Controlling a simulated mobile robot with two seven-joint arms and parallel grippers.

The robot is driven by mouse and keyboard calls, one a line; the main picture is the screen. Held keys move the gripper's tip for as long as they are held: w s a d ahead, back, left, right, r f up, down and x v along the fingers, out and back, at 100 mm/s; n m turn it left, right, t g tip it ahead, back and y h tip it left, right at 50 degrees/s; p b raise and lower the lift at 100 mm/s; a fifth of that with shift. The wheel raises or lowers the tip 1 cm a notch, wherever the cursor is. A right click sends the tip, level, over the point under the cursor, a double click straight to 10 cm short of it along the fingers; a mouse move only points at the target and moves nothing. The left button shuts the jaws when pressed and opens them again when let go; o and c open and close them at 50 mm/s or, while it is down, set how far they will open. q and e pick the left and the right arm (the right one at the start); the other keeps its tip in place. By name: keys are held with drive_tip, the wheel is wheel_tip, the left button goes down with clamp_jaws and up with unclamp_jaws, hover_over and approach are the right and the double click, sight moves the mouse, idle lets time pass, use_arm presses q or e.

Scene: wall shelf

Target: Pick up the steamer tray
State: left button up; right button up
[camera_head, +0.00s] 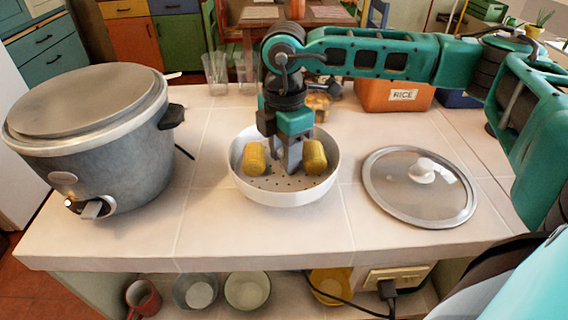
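The steamer tray (284,196) is a round white bowl with small holes in its floor, standing on the tiled counter. Two yellow corn pieces lie in it, a left one (254,158) and a right one (315,157). My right gripper (288,168) points down into the tray between the corn pieces, with its grey fingertips near the perforated floor. Whether the fingers are apart or closed, or touch the tray, I cannot tell. My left gripper is not in view.
A large grey rice cooker (95,130) stands on the left. A glass lid (418,187) with a white knob lies to the right. Glasses (216,75) and an orange RICE box (394,97) stand behind. Bowls (247,291) sit on a shelf below the counter's front edge.

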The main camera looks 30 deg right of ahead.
clamp_jaws()
drive_tip(key=shift+r, duration=0.15)
